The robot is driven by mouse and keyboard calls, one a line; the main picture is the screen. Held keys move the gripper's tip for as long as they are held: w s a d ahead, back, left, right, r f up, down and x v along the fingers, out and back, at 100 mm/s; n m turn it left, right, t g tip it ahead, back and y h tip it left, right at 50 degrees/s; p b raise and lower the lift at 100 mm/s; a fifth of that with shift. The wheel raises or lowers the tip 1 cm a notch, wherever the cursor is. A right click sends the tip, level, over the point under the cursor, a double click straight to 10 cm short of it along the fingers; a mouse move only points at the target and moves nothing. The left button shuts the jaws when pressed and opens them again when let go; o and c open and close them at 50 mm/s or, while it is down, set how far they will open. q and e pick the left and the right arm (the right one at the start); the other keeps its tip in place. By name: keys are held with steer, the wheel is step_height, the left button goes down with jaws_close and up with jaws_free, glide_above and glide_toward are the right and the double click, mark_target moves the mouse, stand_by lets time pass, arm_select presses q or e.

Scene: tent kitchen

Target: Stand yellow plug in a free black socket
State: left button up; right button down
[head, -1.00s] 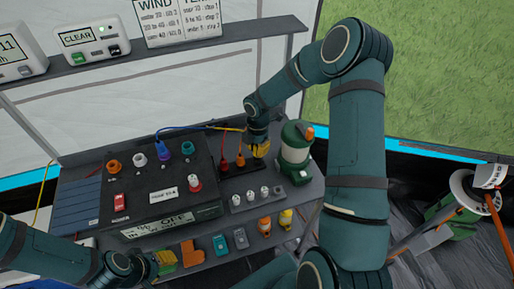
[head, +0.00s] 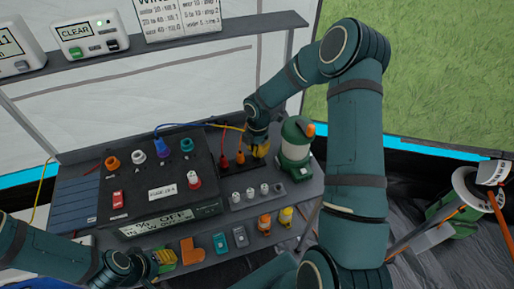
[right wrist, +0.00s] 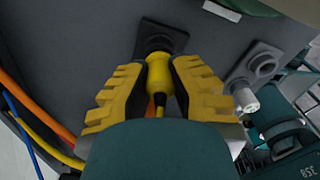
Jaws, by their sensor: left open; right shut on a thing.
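My right gripper (head: 259,152) is at the back of the bench, beside the green lantern. In the right wrist view, its yellow fingers (right wrist: 158,88) are shut on the yellow plug (right wrist: 157,72). The plug's far end meets a black square socket (right wrist: 163,37); how deep it sits is hidden. In the head view the gripper covers the plug. My left gripper (head: 163,261) is open and empty at the front left, low over the bench edge.
The green lantern (head: 295,147) stands close right of my right gripper. A row of silver-topped pieces (head: 250,193) lies in front. The black panel box (head: 150,190) is to the left. Orange and yellow cables (right wrist: 45,125) run beside the gripper in the wrist view.

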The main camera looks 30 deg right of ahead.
steer(key=shift+f+b, duration=0.35)
steer(key=shift+f, duration=0.25)
steer(key=c, duration=0.9)
jaws_free()
steer(key=r, duration=1.2)
steer(key=shift+w+d, duration=0.1)
steer(key=shift+d, duration=0.1)
